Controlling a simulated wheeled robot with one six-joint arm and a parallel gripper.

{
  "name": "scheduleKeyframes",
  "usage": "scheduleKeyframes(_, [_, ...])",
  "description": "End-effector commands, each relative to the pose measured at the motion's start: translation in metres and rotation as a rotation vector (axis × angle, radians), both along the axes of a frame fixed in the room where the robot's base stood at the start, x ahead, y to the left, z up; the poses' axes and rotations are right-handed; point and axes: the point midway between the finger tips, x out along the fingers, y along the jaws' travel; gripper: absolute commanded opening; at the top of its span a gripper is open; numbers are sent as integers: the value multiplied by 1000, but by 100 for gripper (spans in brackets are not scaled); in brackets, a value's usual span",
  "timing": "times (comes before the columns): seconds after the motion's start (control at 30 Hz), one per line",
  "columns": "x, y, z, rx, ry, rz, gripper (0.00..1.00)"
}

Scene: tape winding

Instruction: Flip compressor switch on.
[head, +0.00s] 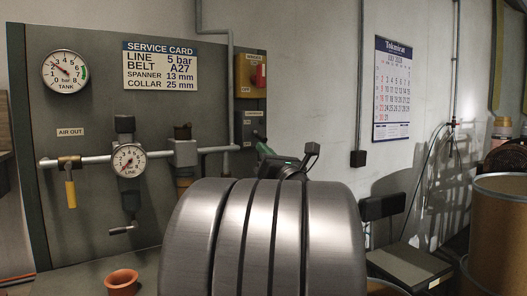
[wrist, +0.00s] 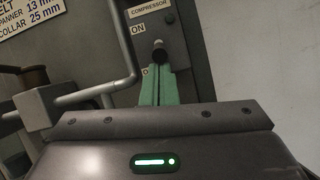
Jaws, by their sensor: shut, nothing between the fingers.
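The compressor switch (wrist: 160,52) shows in the wrist view as a dark round-ended lever on a grey plate, under a COMPRESSOR label (wrist: 150,8). An ON label (wrist: 138,29) is at its upper left; a lower label beginning with O is partly hidden by my fingers. My gripper (wrist: 161,72) has its green fingers shut and empty, with the tips just below the lever in the picture. I cannot tell whether they touch it or which way the lever is set. In the head view my gripper (head: 262,148) is at the panel's right edge, below the switch plate (head: 251,122).
The grey panel (head: 90,120) carries a tank gauge (head: 65,71), a line gauge (head: 129,160), a yellow air-out handle (head: 70,194) and pipes. A red rotary switch (head: 260,76) sits above the compressor plate. A pipe (wrist: 125,60) runs left of my fingers. Bare wall (head: 310,80) lies right.

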Motion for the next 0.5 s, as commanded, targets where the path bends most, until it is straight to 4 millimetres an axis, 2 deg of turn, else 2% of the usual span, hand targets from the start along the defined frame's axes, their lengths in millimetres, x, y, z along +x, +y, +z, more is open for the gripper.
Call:
scheduleKeyframes(0.03, [-2, -3, 11, -22, 31, -5, 0])
scheduleKeyframes(0.5, [-8, -7, 38, -199, 299, -2, 0])
